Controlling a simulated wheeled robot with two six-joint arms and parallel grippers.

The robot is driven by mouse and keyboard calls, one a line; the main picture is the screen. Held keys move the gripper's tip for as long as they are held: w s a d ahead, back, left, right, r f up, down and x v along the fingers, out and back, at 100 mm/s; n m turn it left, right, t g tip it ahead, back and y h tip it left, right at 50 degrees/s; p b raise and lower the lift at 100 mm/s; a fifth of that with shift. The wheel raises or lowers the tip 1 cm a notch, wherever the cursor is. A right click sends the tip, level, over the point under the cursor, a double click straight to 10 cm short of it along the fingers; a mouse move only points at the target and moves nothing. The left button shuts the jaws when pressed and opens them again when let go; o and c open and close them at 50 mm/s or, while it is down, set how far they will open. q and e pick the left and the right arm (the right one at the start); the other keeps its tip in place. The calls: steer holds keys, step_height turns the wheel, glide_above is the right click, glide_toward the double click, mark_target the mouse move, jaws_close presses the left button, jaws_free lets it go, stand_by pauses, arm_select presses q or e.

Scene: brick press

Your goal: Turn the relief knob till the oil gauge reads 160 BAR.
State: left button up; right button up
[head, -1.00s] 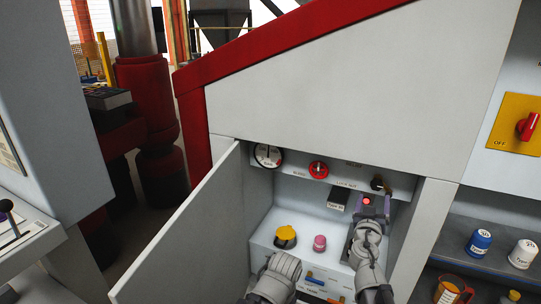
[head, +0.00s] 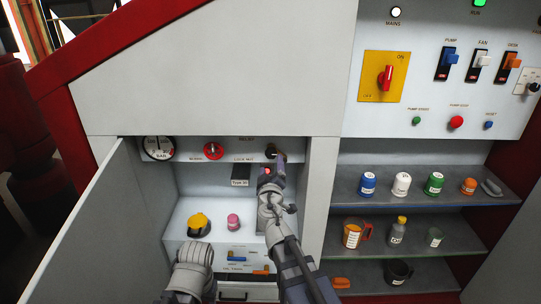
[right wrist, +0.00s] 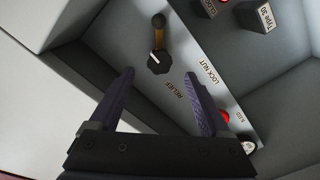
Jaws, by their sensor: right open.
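My right gripper (head: 270,170) is open, just below the knob. In the right wrist view the knob lies between and slightly ahead of the fingertips (right wrist: 159,75), and I see no contact. The oil gauge (head: 159,148) is a round white dial with its needle near upright; its numbers are too small to read.
A red bleed knob (head: 213,150) sits between gauge and relief knob. A yellow cap (head: 199,224) and pink knob (head: 233,221) stand below. The open cabinet door (head: 85,235) bounds the left. Shelves with cups and jars (head: 400,184) are at the right.

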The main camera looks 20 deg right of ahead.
mark_target(272, 155)
steer(key=x, duration=0.8)
steer(key=shift+s, duration=0.1)
steer(key=shift+c, duration=0.4)
jaws_close()
steer(key=shift+n, duration=1.3)
steer(key=shift+o, duration=0.4)
jaws_free()
steer(key=v, duration=0.8)
